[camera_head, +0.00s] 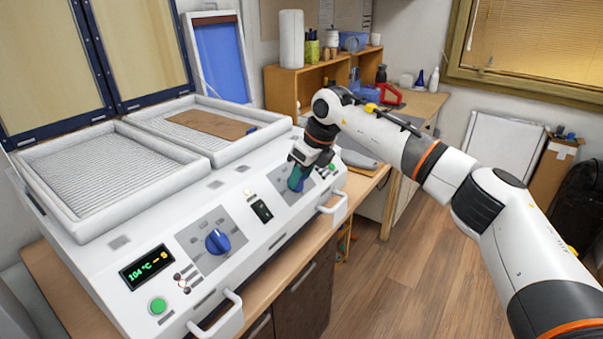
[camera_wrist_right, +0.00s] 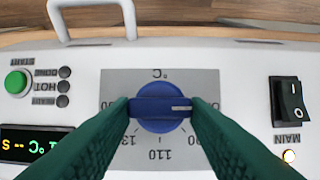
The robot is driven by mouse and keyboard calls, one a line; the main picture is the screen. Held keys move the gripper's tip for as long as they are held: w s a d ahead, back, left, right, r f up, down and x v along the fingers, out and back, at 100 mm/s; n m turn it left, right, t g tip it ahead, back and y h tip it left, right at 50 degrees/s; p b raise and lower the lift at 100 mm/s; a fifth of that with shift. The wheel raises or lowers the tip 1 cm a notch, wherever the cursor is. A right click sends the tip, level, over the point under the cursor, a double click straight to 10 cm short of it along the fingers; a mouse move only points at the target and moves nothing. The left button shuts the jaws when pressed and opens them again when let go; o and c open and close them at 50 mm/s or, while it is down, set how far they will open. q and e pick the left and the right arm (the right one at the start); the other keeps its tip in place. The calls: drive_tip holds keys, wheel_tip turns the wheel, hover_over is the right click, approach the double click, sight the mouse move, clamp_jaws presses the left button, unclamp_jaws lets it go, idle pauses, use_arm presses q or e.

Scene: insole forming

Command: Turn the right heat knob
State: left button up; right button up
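The right heat knob (camera_wrist_right: 160,113) is blue, with a raised bar and a white pointer line. In the right wrist view its bar lies crosswise, with the pointer toward the right of the picture. My right gripper (camera_wrist_right: 160,103) has its dark green fingers at the two ends of this bar, apparently touching it, with no clear gap. In the head view my right gripper (camera_head: 297,178) is over the right panel and hides most of the knob. My left gripper is in neither view.
The left heat knob (camera_head: 217,241), a display (camera_head: 147,267) and a green button (camera_head: 158,306) are on the machine's left front. A black main switch (camera_head: 262,211) sits between the panels. Handles (camera_head: 223,318) stick out in front. An orange-brown sheet (camera_head: 212,124) lies on the right bed.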

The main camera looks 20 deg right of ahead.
drive_tip(key=shift+c, duration=1.1)
